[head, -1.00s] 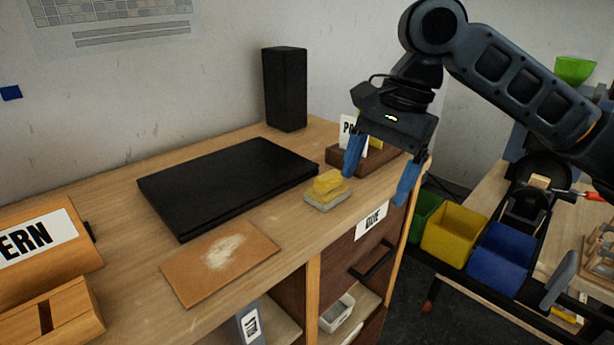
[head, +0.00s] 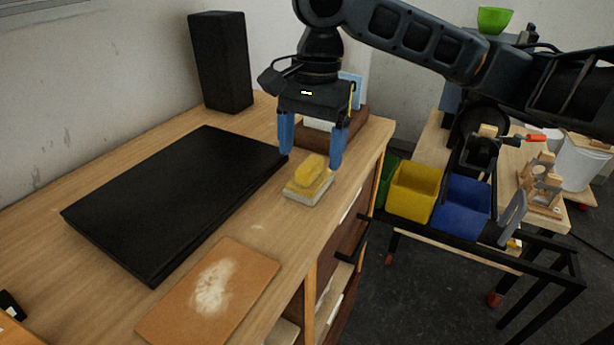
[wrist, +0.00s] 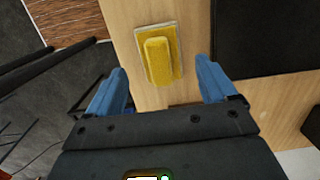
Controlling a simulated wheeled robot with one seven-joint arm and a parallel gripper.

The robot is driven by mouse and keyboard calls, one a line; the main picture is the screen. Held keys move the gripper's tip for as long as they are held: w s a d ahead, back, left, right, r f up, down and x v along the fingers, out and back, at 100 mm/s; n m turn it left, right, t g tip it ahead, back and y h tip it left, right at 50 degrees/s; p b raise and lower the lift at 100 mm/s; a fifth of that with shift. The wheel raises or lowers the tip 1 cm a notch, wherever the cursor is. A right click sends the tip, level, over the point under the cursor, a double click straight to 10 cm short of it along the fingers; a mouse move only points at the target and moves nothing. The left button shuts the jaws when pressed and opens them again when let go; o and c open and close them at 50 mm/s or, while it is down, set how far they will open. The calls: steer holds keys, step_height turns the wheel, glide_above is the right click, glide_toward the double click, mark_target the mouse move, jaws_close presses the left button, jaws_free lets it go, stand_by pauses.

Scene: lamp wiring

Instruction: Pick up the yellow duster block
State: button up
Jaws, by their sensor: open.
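The yellow duster block (head: 311,175) lies on the wooden desk top. Its yellow upper part sits on a wider, paler base. My gripper (head: 312,158) is open above and just behind the block, with its two blue fingers spread on either side in the head view. In the wrist view the duster block (wrist: 159,58) shows ahead of the gap between the fingertips (wrist: 160,75), roughly centred. The fingers look apart from it, and nothing is held.
A black flat slab (head: 180,195) lies left of the block. A brown board with white powder (head: 215,290) lies in front. A brown holder (head: 360,125) stands behind my gripper, and a black speaker (head: 221,60) at the back. Yellow (head: 412,190) and blue (head: 462,205) bins are right of the desk.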

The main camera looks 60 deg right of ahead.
mark_target(310, 163)
step_height(310, 163, down, 4)
steer(key=shift+a+f, duration=0.1)
steer(key=shift+a, duration=0.05)
steer(key=shift+c, duration=0.2)
steer(key=c, duration=1.1)
